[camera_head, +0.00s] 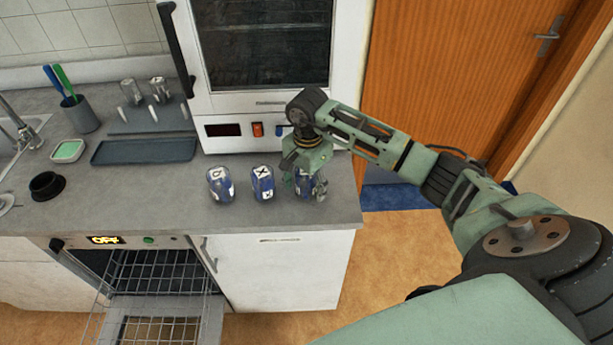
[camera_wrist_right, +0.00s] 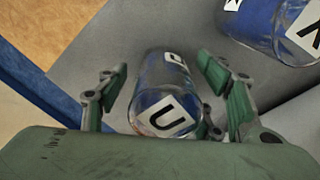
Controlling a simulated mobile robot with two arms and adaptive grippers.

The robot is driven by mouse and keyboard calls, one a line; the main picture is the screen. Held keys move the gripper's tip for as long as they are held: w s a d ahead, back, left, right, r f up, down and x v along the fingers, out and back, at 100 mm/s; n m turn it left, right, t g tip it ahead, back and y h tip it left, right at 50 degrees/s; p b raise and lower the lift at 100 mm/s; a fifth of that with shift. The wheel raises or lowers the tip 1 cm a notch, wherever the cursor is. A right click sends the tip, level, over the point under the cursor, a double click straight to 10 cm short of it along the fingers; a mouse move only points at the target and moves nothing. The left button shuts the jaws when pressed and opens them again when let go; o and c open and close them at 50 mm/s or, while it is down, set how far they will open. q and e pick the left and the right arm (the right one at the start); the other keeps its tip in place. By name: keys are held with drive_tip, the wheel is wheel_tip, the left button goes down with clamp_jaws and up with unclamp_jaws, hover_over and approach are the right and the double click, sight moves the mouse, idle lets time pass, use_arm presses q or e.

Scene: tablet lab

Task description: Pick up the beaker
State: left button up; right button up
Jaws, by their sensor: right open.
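Three clear glass beakers with blue contents and white letter labels stand in a row near the counter's front edge. The left beaker (camera_head: 221,186) and the middle beaker marked X (camera_head: 262,184) are free. The right beaker (camera_head: 304,186) is partly hidden under my right gripper (camera_head: 305,185). In the right wrist view, a beaker marked U (camera_wrist_right: 167,96) lies between the open fingers of my right gripper (camera_wrist_right: 167,95). Part of the X beaker (camera_wrist_right: 272,28) shows at the upper right. My left gripper is not in view.
A white oven (camera_head: 262,95) stands just behind the beakers. A dark tray (camera_head: 143,151), a pen cup (camera_head: 80,115) and a black bowl (camera_head: 46,185) are on the left of the counter (camera_head: 150,215). Below, a lower oven's door is open with its rack (camera_head: 150,280) out.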

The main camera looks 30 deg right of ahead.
drive_tip(key=shift+f, duration=0.1)
drive_tip(key=shift+c, duration=0.4)
drive_tip(key=c, duration=1.1)
drive_tip(key=shift+c, duration=0.7)
